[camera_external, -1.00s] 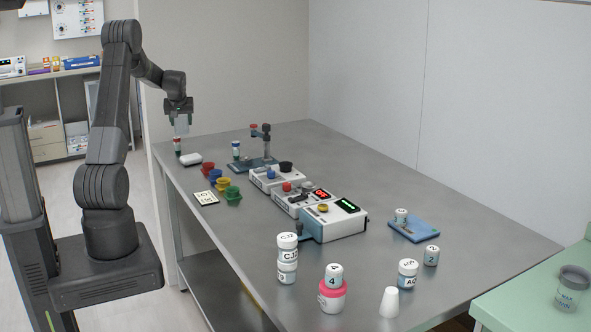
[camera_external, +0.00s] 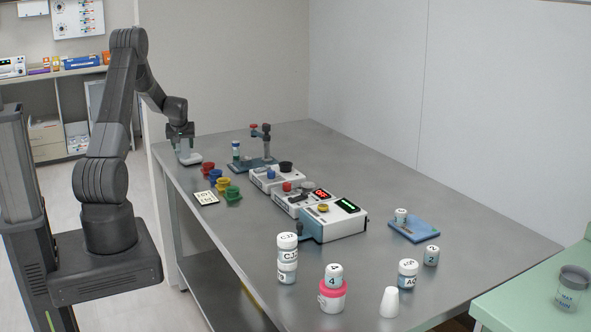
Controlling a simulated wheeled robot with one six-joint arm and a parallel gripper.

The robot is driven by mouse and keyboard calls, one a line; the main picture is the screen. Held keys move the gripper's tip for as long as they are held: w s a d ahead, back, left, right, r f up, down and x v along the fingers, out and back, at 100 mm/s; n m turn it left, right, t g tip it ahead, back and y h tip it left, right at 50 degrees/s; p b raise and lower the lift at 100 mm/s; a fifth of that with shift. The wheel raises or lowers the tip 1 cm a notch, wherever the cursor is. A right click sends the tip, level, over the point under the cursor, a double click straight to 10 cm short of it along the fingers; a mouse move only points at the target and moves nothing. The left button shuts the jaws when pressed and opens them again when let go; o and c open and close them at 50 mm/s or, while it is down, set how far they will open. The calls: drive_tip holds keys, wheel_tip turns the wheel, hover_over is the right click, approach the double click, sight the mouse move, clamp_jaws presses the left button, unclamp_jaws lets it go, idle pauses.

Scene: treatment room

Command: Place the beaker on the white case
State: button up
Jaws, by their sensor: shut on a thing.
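My gripper (camera_external: 182,138) is at the far left end of the steel bench. It is shut on a pale, see-through beaker (camera_external: 187,147), which hangs upright below the fingers. The white case (camera_external: 191,160) lies flat on the bench right under the beaker. The beaker's lower end is at or just above the top of the case; I cannot tell whether they touch. The beaker and gripper partly cover the case.
Red, blue, yellow and green cups (camera_external: 233,193) and a small card (camera_external: 206,198) lie nearer. A stand on a blue base (camera_external: 250,166) is at the right, with a blue-capped vial (camera_external: 236,150). White instrument boxes (camera_external: 333,222) fill mid-bench. Stacked jars (camera_external: 287,260) stand in front.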

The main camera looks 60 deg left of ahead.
drive_tip(key=shift+f, duration=0.2)
drive_tip(key=o, duration=1)
drive_tip(key=shift+r, duration=0.1)
drive_tip(key=shift+c, duration=0.2)
drive_tip(key=shift+r, duration=0.2)
drive_tip(key=b+v, duration=0.1)
drive_tip(key=v, duration=1.1)
drive_tip(key=shift+b, duration=0.35)
